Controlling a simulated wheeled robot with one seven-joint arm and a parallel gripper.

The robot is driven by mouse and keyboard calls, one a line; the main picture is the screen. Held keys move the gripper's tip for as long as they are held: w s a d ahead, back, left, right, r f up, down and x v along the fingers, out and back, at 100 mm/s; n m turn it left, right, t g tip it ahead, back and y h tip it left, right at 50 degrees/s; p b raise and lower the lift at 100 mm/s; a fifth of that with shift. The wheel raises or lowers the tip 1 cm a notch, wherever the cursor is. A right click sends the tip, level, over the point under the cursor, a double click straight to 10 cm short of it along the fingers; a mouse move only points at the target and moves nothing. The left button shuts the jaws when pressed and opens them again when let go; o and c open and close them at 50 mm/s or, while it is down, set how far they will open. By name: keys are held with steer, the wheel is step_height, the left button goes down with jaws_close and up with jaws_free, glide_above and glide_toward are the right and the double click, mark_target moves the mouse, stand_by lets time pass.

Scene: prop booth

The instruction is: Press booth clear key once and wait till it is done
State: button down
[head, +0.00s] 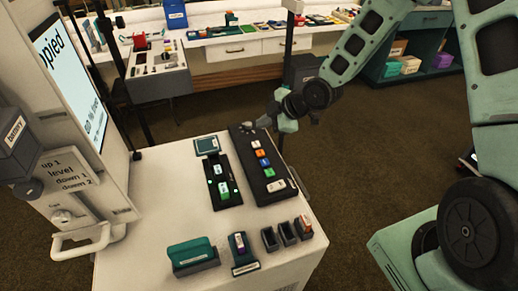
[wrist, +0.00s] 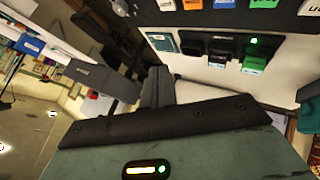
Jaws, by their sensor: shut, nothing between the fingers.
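A black key strip (head: 262,165) stands on the white cabinet top. It carries a column of small coloured keys: an orange one (head: 258,144), a blue one (head: 263,162), a green one (head: 269,173), and a whitish one (head: 277,186) at the near end. Their labels are too small to read, so I cannot tell which is the clear key. My gripper (head: 284,123) is shut and empty, near the strip's far end and apart from the keys. In the wrist view the closed fingers (wrist: 157,86) point upward, and several keys show along the top edge, including a blue key (wrist: 224,4).
Several holders, one teal (head: 190,252), line the front edge. A screen (head: 70,75) reading partly "pied" stands left. A cluttered bench (head: 235,50) is behind.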

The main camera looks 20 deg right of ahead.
mark_target(264, 154)
stand_by(0.4)
step_height(264, 154, down, 9)
steer(key=b, duration=0.7)
steer(key=shift+r, duration=0.1)
stand_by(1.7)
steer(key=shift+f+b, duration=0.4)
steer(key=shift+f+b, duration=0.35)
steer(key=shift+f, duration=0.05)
stand_by(0.5)
steer(key=shift+r, duration=0.1)
steer(key=shift+r+p, duration=0.65)
steer(key=shift+r, duration=0.1)
steer(key=shift+r, duration=0.1)
